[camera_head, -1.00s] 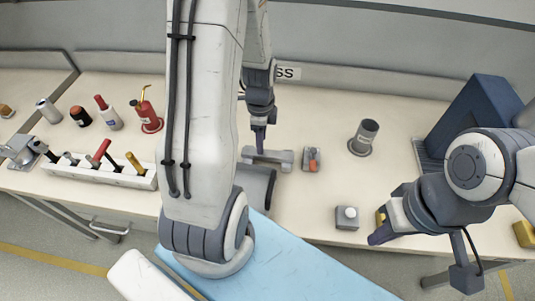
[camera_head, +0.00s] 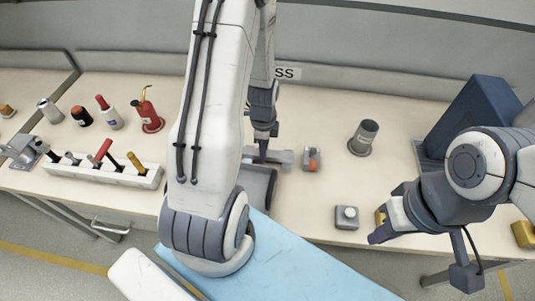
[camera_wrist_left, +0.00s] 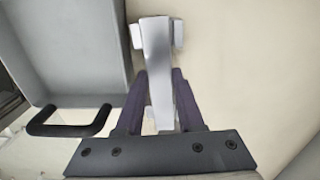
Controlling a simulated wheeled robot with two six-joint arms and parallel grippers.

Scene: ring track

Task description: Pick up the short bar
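The short bar, a light grey bar with wider end pieces (camera_head: 284,157), lies on the workbench near the middle in the head view. In the left wrist view the bar (camera_wrist_left: 158,55) runs lengthwise between the fingers. My left gripper (camera_head: 263,157) is down at the bar, and its fingers (camera_wrist_left: 160,82) stand on either side of it with narrow gaps showing, so it looks open. My right gripper (camera_head: 384,217) is over the front edge at the right, beside a yellow block (camera_head: 380,218). Whether it grips that block cannot be told.
A small grey-and-orange part (camera_head: 312,159) sits right of the bar. A grey cup (camera_head: 364,137), a button box (camera_head: 346,217) and a tool rack (camera_head: 100,172) stand on the bench.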

